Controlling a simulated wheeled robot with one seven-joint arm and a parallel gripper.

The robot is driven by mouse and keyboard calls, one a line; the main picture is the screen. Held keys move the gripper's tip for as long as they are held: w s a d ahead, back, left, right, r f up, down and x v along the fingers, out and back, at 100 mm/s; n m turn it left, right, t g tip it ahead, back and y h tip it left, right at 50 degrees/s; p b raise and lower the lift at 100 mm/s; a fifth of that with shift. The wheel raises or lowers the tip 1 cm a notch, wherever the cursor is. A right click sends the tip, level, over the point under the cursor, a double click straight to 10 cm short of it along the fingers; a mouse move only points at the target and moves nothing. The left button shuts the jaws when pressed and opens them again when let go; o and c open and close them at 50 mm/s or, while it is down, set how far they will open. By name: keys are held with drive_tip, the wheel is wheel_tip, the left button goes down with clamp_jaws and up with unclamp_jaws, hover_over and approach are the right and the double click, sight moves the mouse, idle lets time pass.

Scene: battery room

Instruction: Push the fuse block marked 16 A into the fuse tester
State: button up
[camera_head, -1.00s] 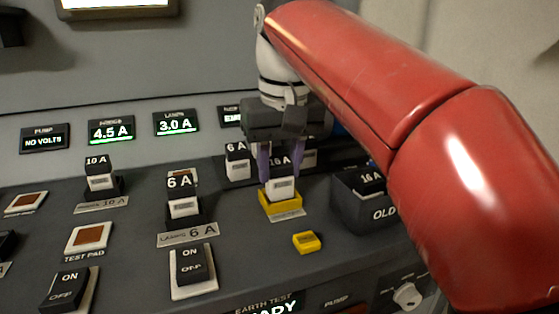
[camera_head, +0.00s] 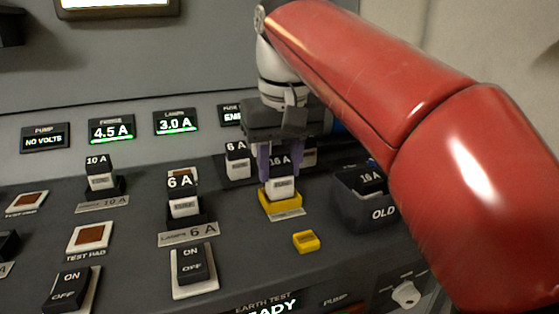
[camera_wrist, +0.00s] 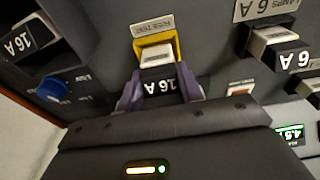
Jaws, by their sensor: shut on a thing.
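The fuse block marked 16 A (camera_head: 281,184) is upright at the yellow fuse tester (camera_head: 281,202), with its black top between my fingers and its white lower part at the yellow socket. My gripper (camera_head: 277,162) is shut on it from above. In the wrist view the 16 A block (camera_wrist: 158,72) sits between the two purple fingertips of my gripper (camera_wrist: 160,88), and the yellow tester (camera_wrist: 177,47) frames its far end. How deep the block sits in the socket is hard to tell.
Another 16 A block (camera_head: 369,181) lies in the dark bin marked OLD (camera_head: 384,212) at right. A 6 A block (camera_head: 181,197) stands left of the tester, and another (camera_head: 237,160) behind it. A small yellow piece (camera_head: 306,241) lies in front on the panel.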

drive_tip(key=shift+f+b, duration=0.45)
drive_tip(key=shift+f, duration=0.15)
drive_tip(key=o, duration=0.7)
drive_tip(key=shift+o, duration=0.2)
